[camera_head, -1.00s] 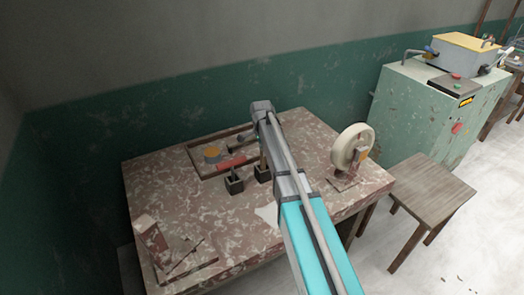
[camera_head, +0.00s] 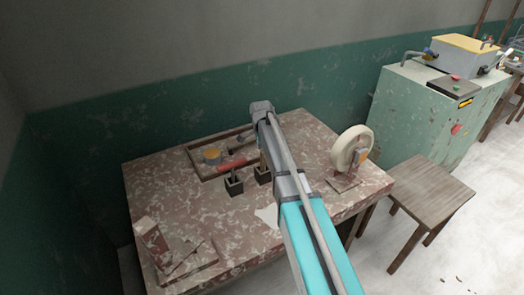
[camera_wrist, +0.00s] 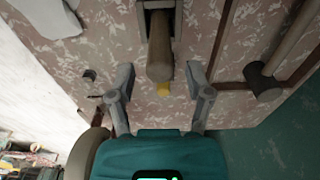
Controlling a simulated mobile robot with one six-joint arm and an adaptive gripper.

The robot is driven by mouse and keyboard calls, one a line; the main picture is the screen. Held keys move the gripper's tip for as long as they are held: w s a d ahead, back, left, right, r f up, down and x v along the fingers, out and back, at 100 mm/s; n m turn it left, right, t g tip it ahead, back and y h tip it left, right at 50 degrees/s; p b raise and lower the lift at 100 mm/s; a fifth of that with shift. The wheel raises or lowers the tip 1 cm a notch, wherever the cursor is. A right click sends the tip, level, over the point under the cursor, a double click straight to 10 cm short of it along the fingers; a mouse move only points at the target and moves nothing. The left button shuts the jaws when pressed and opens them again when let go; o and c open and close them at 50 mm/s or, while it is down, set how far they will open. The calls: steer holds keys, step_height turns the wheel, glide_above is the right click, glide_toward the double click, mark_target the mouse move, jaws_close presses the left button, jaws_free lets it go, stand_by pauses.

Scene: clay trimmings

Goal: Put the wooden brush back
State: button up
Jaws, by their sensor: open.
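In the wrist view my gripper (camera_wrist: 160,74) is open, one finger on each side of a thick wooden handle (camera_wrist: 160,55). The handle stands up from a dark square holder (camera_wrist: 144,8), and neither finger appears to touch it. Whether it belongs to the wooden brush I cannot tell; no bristles show. In the head view my arm hides my fingers and part of this holder (camera_head: 262,176). A second dark holder (camera_head: 234,188) with upright tools stands just left of it.
A recessed tray (camera_head: 192,160) at the table's back holds a red roller-like tool (camera_head: 231,166), an orange-topped pot (camera_head: 212,155) and a mallet-like tool (camera_wrist: 263,82). A pale wheel (camera_head: 351,148) stands at right. Boards (camera_head: 180,256) lie front left. The table (camera_head: 185,205) between is mostly clear.

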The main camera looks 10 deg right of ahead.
step_height(320, 180, up, 11)
steer(key=p, duration=1)
steer(key=shift+a+p, duration=0.2)
steer(key=shift+p, duration=0.15)
steer(key=shift+r, duration=0.1)
steer(key=shift+s, duration=0.1)
steer(key=s+n, duration=1.4)
steer(key=s, duration=1.4)
steer(key=shift+s, duration=0.4)
